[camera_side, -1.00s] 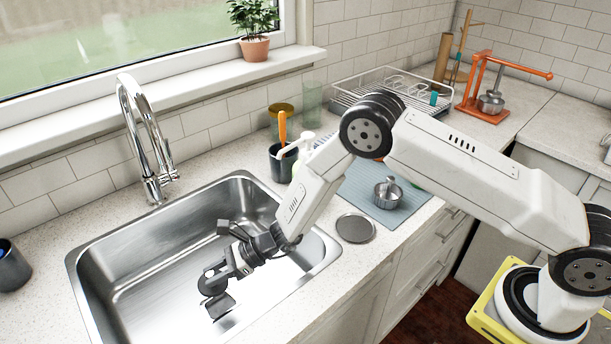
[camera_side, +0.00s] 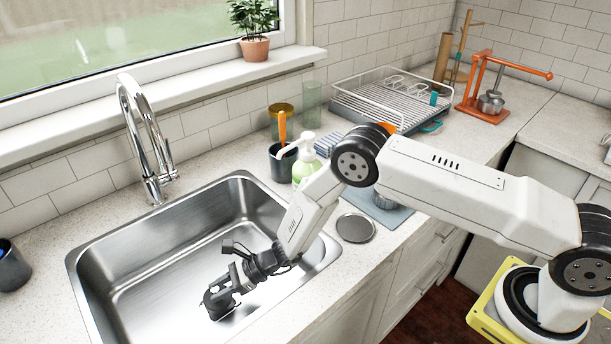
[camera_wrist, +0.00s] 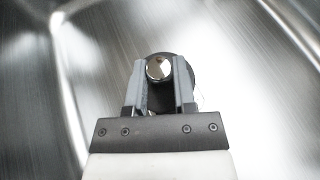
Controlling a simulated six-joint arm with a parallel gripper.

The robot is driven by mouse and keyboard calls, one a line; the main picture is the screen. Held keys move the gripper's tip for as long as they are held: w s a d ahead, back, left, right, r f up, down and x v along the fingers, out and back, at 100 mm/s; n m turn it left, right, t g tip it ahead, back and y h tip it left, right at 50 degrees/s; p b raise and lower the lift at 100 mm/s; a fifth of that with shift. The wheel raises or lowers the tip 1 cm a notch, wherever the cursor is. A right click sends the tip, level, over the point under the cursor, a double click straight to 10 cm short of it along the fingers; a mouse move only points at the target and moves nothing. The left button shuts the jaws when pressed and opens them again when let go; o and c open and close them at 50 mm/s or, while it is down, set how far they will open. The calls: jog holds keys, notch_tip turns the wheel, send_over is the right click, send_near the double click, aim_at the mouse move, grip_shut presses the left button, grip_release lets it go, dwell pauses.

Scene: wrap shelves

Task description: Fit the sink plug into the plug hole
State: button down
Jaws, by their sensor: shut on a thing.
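My gripper (camera_wrist: 160,92) is shut on the sink plug, with one finger on each side of its round chrome knob (camera_wrist: 159,68). The plug's dark disc (camera_wrist: 180,62) shows behind the knob and fingers. In the side view, my gripper (camera_side: 219,303) is low inside the steel sink (camera_side: 130,292), near the basin floor. The plug is hard to make out there. The plug hole is not clearly visible in either view. I cannot tell whether the plug touches the basin floor or sits over the hole.
The chrome tap (camera_side: 150,150) stands behind the sink. A round metal disc (camera_side: 356,228) lies on the counter right of the sink. A soap bottle (camera_side: 304,168) and dark utensil cup (camera_side: 281,165) stand behind. A dark cup (camera_side: 10,268) is at far left.

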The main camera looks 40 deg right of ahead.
aim_at(205, 311)
jog(key=shift+f, duration=2)
jog(key=shift+s+f, duration=0.1)
jog(key=shift+f, duration=0.3)
